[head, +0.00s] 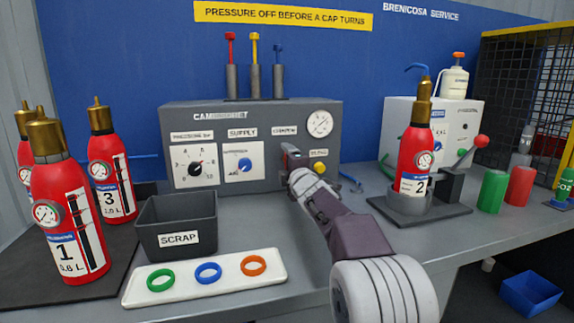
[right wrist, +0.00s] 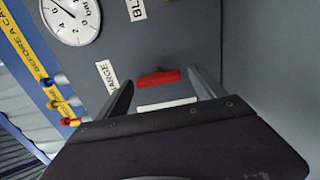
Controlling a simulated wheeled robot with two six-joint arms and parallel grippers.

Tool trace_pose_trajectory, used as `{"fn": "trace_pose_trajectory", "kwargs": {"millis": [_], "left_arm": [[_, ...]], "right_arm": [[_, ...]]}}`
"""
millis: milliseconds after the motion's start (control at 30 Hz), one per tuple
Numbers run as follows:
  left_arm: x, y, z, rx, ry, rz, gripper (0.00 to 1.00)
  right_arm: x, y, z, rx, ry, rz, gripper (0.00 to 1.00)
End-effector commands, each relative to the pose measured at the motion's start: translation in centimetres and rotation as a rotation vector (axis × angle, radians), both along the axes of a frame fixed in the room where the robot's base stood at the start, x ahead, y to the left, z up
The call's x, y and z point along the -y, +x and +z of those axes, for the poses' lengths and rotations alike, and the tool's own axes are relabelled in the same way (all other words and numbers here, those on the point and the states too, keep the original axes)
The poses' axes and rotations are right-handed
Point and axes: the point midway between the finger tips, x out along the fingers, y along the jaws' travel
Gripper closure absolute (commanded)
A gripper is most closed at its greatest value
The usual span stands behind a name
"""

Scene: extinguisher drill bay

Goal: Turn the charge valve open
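The charge valve shows in the right wrist view as a short red handle (right wrist: 158,78) on the grey panel, beside a partly covered label ending in "ARGE" (right wrist: 107,75). My right gripper (right wrist: 163,84) is open, one finger on each side of the red handle. I cannot tell whether the fingers touch it. In the head view my right gripper (head: 291,153) is at the front of the grey charging cabinet (head: 252,112) and hides most of the valve. My left gripper is not in view.
A gauge (head: 320,123) and a yellow button (head: 320,167) are close to my right gripper. A scrap bin (head: 176,222), a white tray (head: 205,279) with rings and red extinguishers (head: 69,222) stand left. Extinguisher 2 (head: 415,150) stands in a holder at right.

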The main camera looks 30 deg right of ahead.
Motion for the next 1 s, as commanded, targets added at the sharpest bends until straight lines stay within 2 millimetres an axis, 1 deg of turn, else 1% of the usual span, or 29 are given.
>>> {"fn": "trace_pose_trajectory", "kwargs": {"millis": [267, 333, 467, 600, 733, 833, 1000], "left_arm": [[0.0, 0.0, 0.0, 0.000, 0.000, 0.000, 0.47], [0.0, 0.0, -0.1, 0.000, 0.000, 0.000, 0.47], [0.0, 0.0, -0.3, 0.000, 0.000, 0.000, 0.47], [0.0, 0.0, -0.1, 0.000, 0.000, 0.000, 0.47], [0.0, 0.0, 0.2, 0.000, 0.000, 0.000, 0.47], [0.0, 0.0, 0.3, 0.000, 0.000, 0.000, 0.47], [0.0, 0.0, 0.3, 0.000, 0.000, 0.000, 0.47]], "right_arm": [[0.0, 0.0, 0.1, 0.002, 0.001, 0.000, 0.20], [-0.1, -0.4, 0.1, 0.003, 0.001, 0.000, 0.20], [-0.6, -2.4, 0.1, 0.004, 0.002, -0.001, 0.20], [-1.3, -5.4, 0.2, 0.002, 0.001, -0.001, 0.20], [-1.8, -7.6, 0.3, 0.002, 0.000, -0.001, 0.20], [-2.1, -8.6, 0.1, 0.001, 0.002, 0.000, 0.20], [-2.1, -8.9, 0.0, 0.001, 0.002, 0.000, 0.20]]}}
